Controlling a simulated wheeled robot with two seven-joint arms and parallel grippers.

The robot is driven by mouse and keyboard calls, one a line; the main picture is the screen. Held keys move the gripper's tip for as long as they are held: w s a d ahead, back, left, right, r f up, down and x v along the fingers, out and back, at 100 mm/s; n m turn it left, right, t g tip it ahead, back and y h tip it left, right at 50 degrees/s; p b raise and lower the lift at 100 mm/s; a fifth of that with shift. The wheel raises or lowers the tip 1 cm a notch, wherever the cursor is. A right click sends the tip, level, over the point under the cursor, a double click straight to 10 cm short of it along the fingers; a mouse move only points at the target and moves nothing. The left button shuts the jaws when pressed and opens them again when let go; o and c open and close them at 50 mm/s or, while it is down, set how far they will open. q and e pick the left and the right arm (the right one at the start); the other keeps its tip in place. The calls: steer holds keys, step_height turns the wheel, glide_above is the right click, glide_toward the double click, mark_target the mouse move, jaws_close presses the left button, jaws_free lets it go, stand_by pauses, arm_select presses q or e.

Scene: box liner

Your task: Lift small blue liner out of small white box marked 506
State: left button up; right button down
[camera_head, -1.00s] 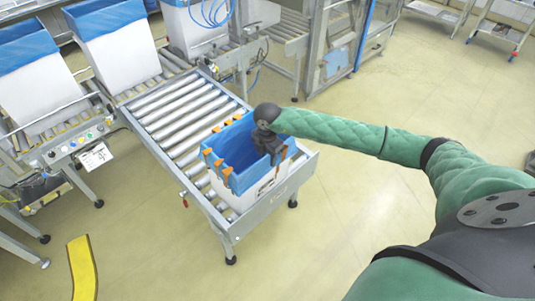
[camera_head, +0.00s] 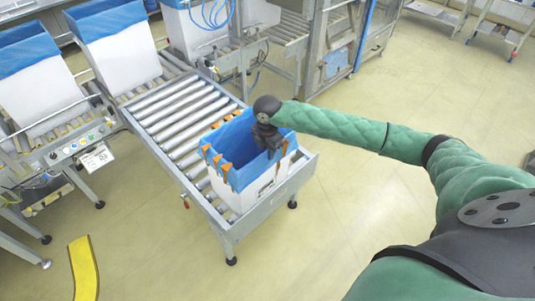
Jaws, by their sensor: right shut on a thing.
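The small white box (camera_head: 247,197) stands at the front end of the roller conveyor. The blue liner (camera_head: 236,142) lines it and is folded over its rim. Orange clips sit along the rim, several at the left and front (camera_head: 216,160) and at least one at the right. My right gripper (camera_head: 270,152) is at the box's far right rim, shut on the blue liner, though the fingertips are partly hidden. The marking on the box is too small to read. My left gripper is not in view.
The roller conveyor (camera_head: 182,114) is bare behind the box. Larger white boxes with blue liners (camera_head: 121,56) stand at the back left. A button panel (camera_head: 84,137) is at the left. A yellow floor strip (camera_head: 83,268) lies at the lower left. The floor to the right is clear.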

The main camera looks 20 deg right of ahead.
steer(key=shift+r+p, duration=0.7)
steer(key=shift+r, duration=4.4)
step_height(320, 180, up, 14)
step_height(320, 180, up, 8)
